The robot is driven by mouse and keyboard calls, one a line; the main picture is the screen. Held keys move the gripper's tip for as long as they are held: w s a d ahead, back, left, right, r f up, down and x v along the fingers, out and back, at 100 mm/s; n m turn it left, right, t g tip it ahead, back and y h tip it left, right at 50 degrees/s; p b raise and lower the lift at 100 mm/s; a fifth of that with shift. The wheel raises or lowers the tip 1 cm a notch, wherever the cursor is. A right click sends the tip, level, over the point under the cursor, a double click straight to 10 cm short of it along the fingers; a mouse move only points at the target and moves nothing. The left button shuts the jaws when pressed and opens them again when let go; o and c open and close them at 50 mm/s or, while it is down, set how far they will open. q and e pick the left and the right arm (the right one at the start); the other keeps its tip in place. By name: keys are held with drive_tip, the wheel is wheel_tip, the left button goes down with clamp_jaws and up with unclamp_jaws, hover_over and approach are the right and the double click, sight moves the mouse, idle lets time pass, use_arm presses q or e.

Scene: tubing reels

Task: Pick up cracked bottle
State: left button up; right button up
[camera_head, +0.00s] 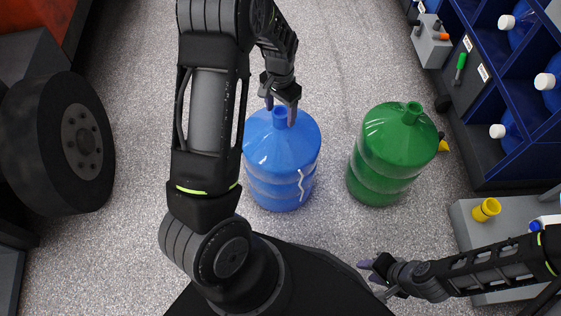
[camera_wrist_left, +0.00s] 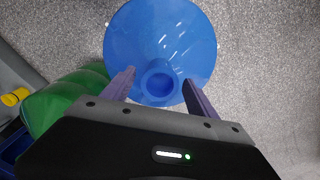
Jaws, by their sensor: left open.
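The cracked bottle is a large blue water bottle (camera_head: 281,160) standing upright on the floor, with a white crack line on its lower right side in the head view. My left gripper (camera_head: 281,110) is over its top, with the fingers open on either side of the neck. In the left wrist view the blue bottle (camera_wrist_left: 160,40) fills the top middle, and its neck lies between the two open fingers (camera_wrist_left: 160,88).
A green bottle (camera_head: 392,150) stands upright to the right of the blue one. A blue shelf rack (camera_head: 485,120) with bottles is at the right. A grey surface (camera_head: 470,225) holds a yellow cup (camera_head: 486,209). A black wheel (camera_head: 55,143) is at the left. Floor behind the bottles is clear.

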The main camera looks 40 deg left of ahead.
use_arm(q)
wheel_tip(320, 180, down, 3)
drive_tip(key=shift+f+b, duration=0.2)
drive_tip(key=shift+b, duration=0.15)
drive_tip(key=shift+c, duration=0.6)
clamp_jaws()
idle(0.3)
drive_tip(key=shift+w+r, duration=0.1)
